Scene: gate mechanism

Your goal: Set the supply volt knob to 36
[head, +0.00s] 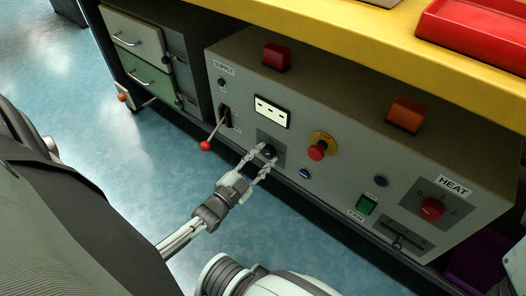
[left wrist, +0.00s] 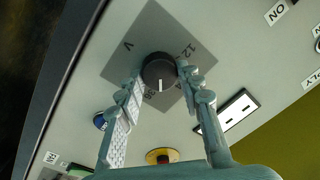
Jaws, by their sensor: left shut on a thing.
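The supply volt knob (left wrist: 159,71) is round and black with a white pointer line, on a dark grey square plate (left wrist: 150,25). In the left wrist view the pointer points down, a little to the right of the 36 mark (left wrist: 148,95). The plate also shows a V and a 12; another mark is partly behind a finger. My left gripper (left wrist: 158,80) has its fingers on both sides of the knob and is shut on it. In the head view the knob (head: 269,151) is partly hidden by my left gripper (head: 265,161).
A lever with a red ball (head: 206,146) sticks out left of the knob. A white socket panel (head: 271,112) is above it. A red emergency button (head: 318,150) with a yellow ring is to the right, and a blue button (head: 305,173) lies below that.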

